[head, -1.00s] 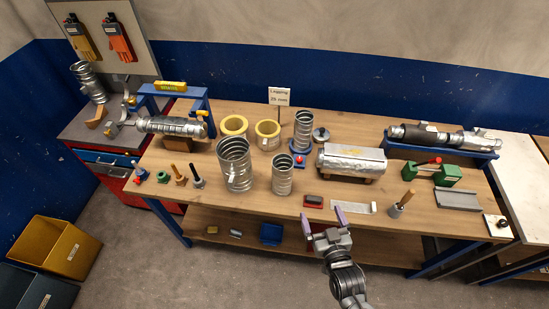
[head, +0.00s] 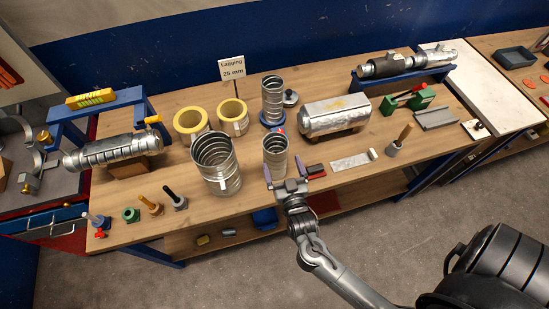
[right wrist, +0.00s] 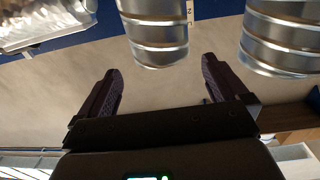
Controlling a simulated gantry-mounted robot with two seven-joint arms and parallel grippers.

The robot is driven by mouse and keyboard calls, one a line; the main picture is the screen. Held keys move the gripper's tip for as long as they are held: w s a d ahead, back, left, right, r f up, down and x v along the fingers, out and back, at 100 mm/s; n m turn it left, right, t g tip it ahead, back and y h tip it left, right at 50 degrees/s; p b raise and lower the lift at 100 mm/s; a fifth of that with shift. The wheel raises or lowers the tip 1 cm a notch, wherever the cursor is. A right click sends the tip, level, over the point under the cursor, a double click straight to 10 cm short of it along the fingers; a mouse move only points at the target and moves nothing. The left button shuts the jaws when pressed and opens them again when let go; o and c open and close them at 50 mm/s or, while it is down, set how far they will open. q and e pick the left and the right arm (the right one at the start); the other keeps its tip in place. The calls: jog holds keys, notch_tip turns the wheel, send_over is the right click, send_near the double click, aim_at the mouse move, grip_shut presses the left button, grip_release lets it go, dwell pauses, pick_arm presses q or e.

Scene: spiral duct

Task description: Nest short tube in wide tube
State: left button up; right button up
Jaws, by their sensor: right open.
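The short tube (head: 275,156), a ribbed silver duct, stands upright on the bench. The wide tube (head: 216,163), a larger ribbed duct open at the top, stands upright to its left. My right gripper (head: 284,171) is open and empty at the near side of the short tube, its purple fingers pointing at it. In the right wrist view, which looks upside down, the short tube (right wrist: 157,35) lies ahead of the gap between the open fingers (right wrist: 160,66), and the wide tube (right wrist: 284,36) is off to the right. My left gripper is not in view.
A taller narrow tube (head: 272,101) stands on a blue base behind the short tube. Two yellow rings (head: 191,121) sit behind the wide tube. A dark red block (head: 315,171) lies just right of the gripper.

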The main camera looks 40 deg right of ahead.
aim_at(278, 154)
jog(key=x, duration=0.2)
jog(key=shift+w+r, duration=0.15)
jog(key=shift+w, duration=0.25)
jog(key=shift+w+d, duration=0.25)
jog(key=shift+w, duration=0.2)
jog(key=shift+w+d+r+p, duration=0.1)
jog(key=shift+w+d+p, duration=0.1)
jog(key=shift+w+p, duration=0.3)
jog(key=p+x, duration=0.1)
jog(key=x, duration=0.3)
jog(key=shift+d, duration=0.15)
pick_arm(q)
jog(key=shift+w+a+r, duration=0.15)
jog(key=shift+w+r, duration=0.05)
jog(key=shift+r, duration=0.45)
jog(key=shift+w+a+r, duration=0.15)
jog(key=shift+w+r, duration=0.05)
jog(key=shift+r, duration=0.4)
pick_arm(e)
jog(key=shift+c, duration=0.2)
jog(key=c, duration=1.2)
